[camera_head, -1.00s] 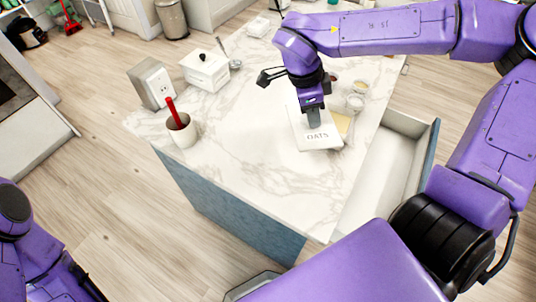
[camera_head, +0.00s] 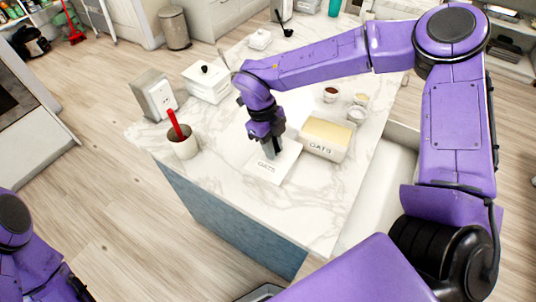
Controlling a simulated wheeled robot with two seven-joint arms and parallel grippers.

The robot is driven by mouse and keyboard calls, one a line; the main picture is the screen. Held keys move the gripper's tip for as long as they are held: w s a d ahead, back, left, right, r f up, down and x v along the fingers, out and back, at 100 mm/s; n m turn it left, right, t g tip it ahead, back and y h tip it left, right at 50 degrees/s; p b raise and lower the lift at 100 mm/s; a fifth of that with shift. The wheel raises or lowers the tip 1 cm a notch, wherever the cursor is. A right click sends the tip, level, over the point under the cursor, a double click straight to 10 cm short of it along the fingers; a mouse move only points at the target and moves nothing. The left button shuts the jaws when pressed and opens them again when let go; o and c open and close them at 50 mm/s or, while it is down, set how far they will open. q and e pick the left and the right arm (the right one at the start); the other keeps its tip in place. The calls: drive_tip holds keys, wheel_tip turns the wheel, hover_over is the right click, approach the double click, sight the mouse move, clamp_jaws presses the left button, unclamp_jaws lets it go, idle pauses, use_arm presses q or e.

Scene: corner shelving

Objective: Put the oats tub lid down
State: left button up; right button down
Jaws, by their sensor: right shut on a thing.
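The oats tub (camera_head: 325,141) is a white box marked OATS, standing open on the marble counter with pale yellow contents showing. The oats tub lid (camera_head: 278,171), a flat white square also marked OATS, is left of the tub and apart from it. My right gripper (camera_head: 271,152) points down and is shut on the lid near its middle. The lid is at or just above the counter; I cannot tell whether it touches. Of my left arm only links show at the lower left; its gripper is out of view.
A white cup (camera_head: 183,147) with a red-handled tool, a socket block (camera_head: 155,94) and a lidded white box (camera_head: 207,82) stand along the left of the counter (camera_head: 225,185). Small bowls (camera_head: 356,114) stand behind the tub. Bare marble lies in front of the lid.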

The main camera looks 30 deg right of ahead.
drive_tip(key=f, duration=0.2)
drive_tip(key=w+a+f, duration=0.1)
drive_tip(key=f, duration=0.1)
drive_tip(key=shift+a, duration=0.1)
drive_tip(key=shift+f, duration=0.35)
drive_tip(key=shift+f, duration=0.1)
drive_tip(key=c, duration=1)
unclamp_jaws()
drive_tip(key=shift+o, duration=0.2)
drive_tip(key=v, duration=1.2)
drive_tip(key=shift+b, duration=0.3)
drive_tip(key=shift+s, duration=0.15)
